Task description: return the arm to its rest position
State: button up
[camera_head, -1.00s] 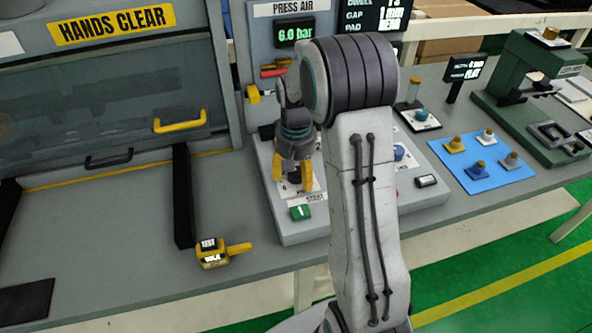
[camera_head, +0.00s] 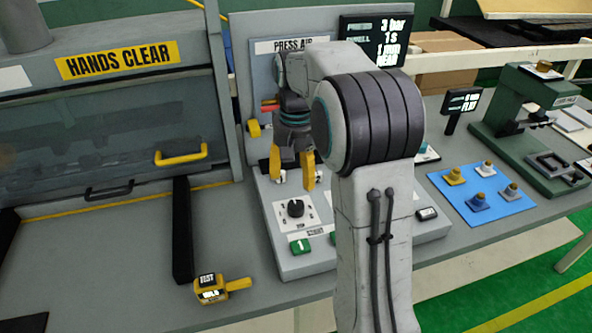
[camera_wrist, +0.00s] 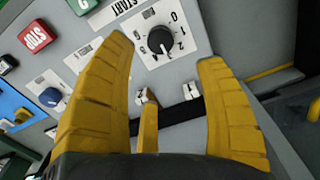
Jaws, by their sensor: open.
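My gripper (camera_head: 293,172) hangs down over the press control panel (camera_head: 292,262), its yellow fingers apart with nothing between them. In the wrist view the open fingers of my gripper (camera_wrist: 172,100) frame small metal parts and a dark bar lying below. A black rotary knob (camera_head: 295,208) on a white dial plate is clear of the fingers, towards the panel's front. The knob also shows in the wrist view (camera_wrist: 160,40), beyond the fingertips. My arm's grey elbow and forearm hide part of the panel and the press air display.
A hood with a yellow handle (camera_head: 181,155) stands at the left. A green start button (camera_head: 300,246) is on the panel's front.

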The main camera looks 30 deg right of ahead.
jog(key=shift+r, duration=0.15)
dwell(0.5)
jog(key=shift+n, duration=0.7)
jog(key=f, duration=0.1)
jog(key=s+f, duration=0.1)
jog(key=f, duration=0.2)
jog(key=shift+s+a+f, duration=0.2)
jog(key=shift+s+f, duration=0.1)
jog(key=s, duration=0.1)
jog(key=s+a, duration=0.1)
jog(key=s, duration=0.1)
jog(key=s+f, duration=0.1)
jog(key=shift+s+a, duration=0.15)
jog(key=shift+s, duration=0.2)
jog(key=s+a+r+n+t, duration=0.1)
jog(key=s+a+r+t, duration=0.1)
jog(key=s, duration=0.5)
jog(key=s+a+r+n+t, duration=0.1)
jog(key=s+a+r+n, duration=0.1)
jog(key=s+a, duration=0.3)
jog(key=shift+s+a+r+t, duration=0.2)
jog(key=shift+s+r+t, duration=0.2)
jog(key=shift+s+r, duration=0.8)
jog(key=shift+s+d+f, duration=0.15)
jog(key=shift+s+f, duration=0.1)
jog(key=shift+f, duration=0.05)
